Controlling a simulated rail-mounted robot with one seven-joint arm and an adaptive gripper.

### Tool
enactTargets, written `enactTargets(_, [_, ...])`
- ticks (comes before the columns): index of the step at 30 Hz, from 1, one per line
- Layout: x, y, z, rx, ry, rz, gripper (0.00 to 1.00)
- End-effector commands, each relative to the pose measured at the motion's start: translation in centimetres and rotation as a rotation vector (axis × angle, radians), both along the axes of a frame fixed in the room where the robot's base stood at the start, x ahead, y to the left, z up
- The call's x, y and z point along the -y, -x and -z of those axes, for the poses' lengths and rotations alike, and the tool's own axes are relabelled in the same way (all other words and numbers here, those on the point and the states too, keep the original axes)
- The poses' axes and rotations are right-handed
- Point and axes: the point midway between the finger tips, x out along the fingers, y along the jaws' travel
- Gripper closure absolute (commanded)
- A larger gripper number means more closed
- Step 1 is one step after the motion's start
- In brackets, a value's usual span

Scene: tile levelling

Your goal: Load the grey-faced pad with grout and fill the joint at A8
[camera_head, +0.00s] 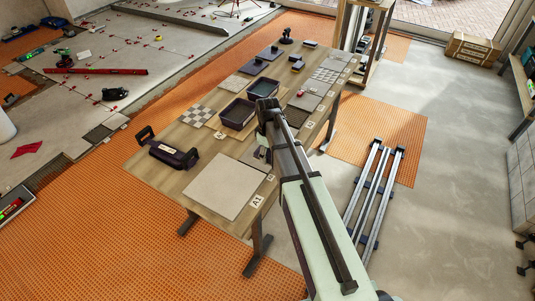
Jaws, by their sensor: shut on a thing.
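My arm reaches over the long wooden worktable from the lower right, with its dark elbow end near the tubs. My gripper is hidden behind the arm, so what it holds does not show. Two dark tubs stand mid-table: a near tub (238,113) and a far tub (263,88); their contents are too small to make out. Dark blocks (253,67) lie on boards toward the far end; I cannot tell whether one is the grey-faced pad. Small tile panels (327,75) lie at the far right. The A8 label is not readable; only the A1 label (258,200) is.
A large pale tile (223,187) covers the near end of the worktable (150,183), beside a dark handled case (173,155). A checkered panel (197,115) lies left of the tubs. Metal rails (375,195) lie on the floor to the right. A shelf stands beyond the table.

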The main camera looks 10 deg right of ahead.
Motion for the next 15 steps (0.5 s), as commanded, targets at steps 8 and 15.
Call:
enactTargets(8, [0.0,0.0,2.8,0.000,0.000,0.001,0.78])
enactTargets(15, [0.0,0.1,5.5,-0.001,0.000,0.002,0.78])
